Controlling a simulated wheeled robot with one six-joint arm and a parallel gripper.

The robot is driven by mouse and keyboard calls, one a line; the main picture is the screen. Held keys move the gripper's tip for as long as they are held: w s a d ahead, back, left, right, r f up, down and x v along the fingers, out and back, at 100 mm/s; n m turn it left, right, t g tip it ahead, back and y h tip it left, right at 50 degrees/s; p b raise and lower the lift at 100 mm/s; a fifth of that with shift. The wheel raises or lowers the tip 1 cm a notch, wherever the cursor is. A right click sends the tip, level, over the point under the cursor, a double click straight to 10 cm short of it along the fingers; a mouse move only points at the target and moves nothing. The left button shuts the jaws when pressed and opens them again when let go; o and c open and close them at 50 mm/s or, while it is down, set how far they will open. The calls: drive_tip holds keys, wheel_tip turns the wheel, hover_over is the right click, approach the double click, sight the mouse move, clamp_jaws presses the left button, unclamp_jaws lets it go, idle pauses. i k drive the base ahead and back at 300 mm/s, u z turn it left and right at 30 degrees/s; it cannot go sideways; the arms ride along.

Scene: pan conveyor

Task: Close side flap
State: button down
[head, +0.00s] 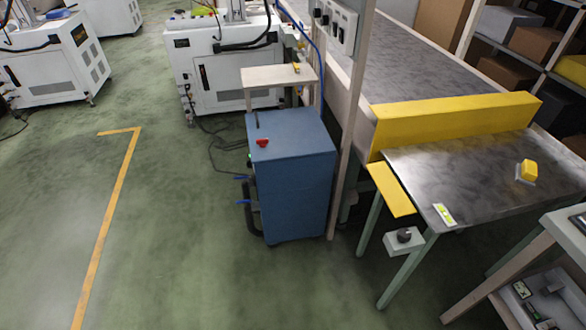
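A narrow yellow panel (392,190), which looks like the side flap, sticks out beside the left edge of the metal-topped table (465,175). It looks swung outward, apart from the tabletop; I cannot tell its exact angle. A larger yellow barrier (450,118) stands upright across the table's far end, where the conveyor (420,65) begins. My gripper is not in view.
A blue cabinet (290,175) with a red knob stands left of the conveyor post. A small box with a black knob (404,238) hangs by the table leg. A yellow button (528,170) sits on the tabletop. The green floor (190,250) at left is clear.

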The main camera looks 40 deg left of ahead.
sight(397, 200)
drive_tip(key=u, duration=0.75)
drive_tip(key=i, duration=0.95)
drive_tip(key=u, duration=0.25)
